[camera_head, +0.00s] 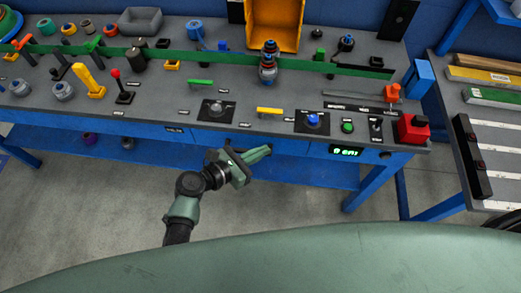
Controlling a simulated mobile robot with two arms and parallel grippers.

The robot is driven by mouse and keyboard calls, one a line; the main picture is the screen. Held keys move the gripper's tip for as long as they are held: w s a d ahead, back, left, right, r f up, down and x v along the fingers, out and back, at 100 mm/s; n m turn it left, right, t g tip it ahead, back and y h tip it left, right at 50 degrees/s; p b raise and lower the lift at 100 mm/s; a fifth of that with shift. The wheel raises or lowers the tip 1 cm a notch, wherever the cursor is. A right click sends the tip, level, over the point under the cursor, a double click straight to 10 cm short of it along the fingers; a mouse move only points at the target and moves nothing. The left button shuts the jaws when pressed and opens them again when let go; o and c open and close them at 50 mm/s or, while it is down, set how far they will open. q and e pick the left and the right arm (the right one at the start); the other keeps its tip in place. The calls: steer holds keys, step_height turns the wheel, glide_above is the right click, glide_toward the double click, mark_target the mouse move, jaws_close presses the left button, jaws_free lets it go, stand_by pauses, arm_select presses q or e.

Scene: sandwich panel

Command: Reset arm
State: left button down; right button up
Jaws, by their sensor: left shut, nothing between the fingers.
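My left gripper (262,154) is in front of the workbench's front edge, in the lower middle of the head view. Its green fingers are together with nothing between them, and they point right. The dark and green arm links come up from the bottom left. The gripper appears apart from the panel (180,118), though its exact distance from the front edge is hard to tell. My right gripper does not show.
The bench holds a red button box (411,129), a yellow lever (89,81), a red-knobbed joystick (120,86), a blue knob (312,120) and a yellow bin (274,24). A second bench (455,105) stands at right. Floor (90,200) at lower left is clear.

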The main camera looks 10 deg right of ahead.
arm_select(q)
steer(key=s+a+f+m+g+y+b, duration=0.1)
steer(key=s+a+f+m+y, duration=0.3)
steer(key=f, duration=0.7)
steer(key=s+a+f+m+g+y+b, duration=0.1)
steer(key=s+a+f+m, duration=0.2)
steer(key=s+a+f, duration=0.5)
steer(key=s+a+f+m+g+y+b, duration=0.1)
steer(key=s+a+f+m+y+b, duration=0.2)
steer(key=f, duration=1)
steer(key=s+a+f+m+g+y, duration=0.1)
steer(key=s+a+f+m, duration=0.3)
steer(key=s, duration=0.3)
steer(key=s+a+f+m+g+y+b, duration=0.1)
steer(key=s+a+f+m+y, duration=0.1)
steer(key=s+a+f+m, duration=0.3)
steer(key=s+a+f+m+g+y, duration=0.1)
steer(key=s+a+f+m, duration=0.4)
steer(key=s, duration=0.5)
steer(key=a+m, duration=0.1)
steer(key=m, duration=0.1)
steer(key=shift+s+f+m+y+b, duration=0.25)
steer(key=shift+s+m+y+b, duration=0.05)
steer(key=shift+s, duration=0.05)
